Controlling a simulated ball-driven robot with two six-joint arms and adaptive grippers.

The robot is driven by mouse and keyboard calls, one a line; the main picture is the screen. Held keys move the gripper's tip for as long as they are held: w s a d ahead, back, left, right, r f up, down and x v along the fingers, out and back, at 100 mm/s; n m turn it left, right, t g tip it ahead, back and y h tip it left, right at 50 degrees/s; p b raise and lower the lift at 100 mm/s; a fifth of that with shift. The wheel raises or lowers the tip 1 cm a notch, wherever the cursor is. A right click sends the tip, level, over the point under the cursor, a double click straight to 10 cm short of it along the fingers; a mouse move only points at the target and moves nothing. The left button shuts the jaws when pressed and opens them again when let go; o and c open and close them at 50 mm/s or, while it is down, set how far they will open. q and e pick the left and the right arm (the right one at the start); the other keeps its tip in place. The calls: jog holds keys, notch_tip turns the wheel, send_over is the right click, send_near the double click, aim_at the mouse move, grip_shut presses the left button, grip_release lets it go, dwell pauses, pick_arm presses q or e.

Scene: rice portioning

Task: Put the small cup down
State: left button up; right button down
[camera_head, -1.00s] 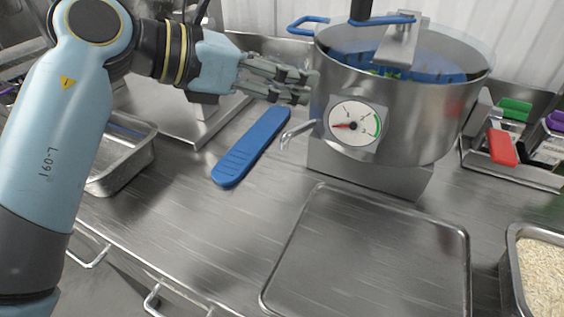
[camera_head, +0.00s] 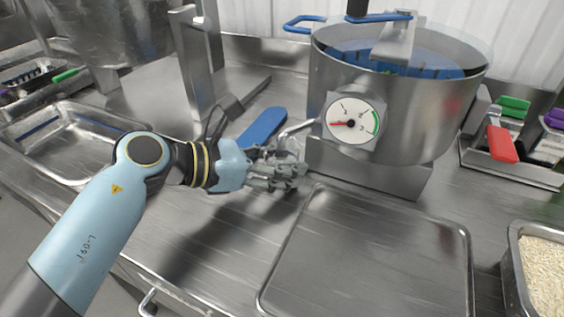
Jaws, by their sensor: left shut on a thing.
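My left gripper (camera_head: 292,178) is low over the steel worktop, just left of the metal tray and in front of the pot. Its fingers are shut on a small, clear-looking thing (camera_head: 288,150), which seems to be the small cup. The cup is mostly hidden by the fingers and hard to make out against the steel. I cannot tell whether its base touches the worktop. My right gripper is not in view.
A big steel pot (camera_head: 400,110) with a dial (camera_head: 354,121) stands behind. A blue handle (camera_head: 263,127) lies behind my gripper. An empty flat tray (camera_head: 375,255) is at front, and a rice container (camera_head: 512,280) at right. An empty steel pan (camera_head: 70,140) is at left.

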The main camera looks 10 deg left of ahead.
pick_arm(q)
jog(key=shift+f, duration=0.1)
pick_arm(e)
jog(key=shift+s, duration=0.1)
pick_arm(q)
jog(key=o, duration=0.9)
jog(key=shift+c, duration=0.2)
jog(key=o, duration=0.4)
jog(key=shift+c, duration=0.2)
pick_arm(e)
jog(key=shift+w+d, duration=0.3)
pick_arm(q)
jog(key=v, duration=1.1)
jog(key=shift+s+a, duration=0.1)
jog(key=shift+a, duration=0.05)
jog(key=shift+s+a+r, duration=0.25)
jog(key=shift+r, duration=0.05)
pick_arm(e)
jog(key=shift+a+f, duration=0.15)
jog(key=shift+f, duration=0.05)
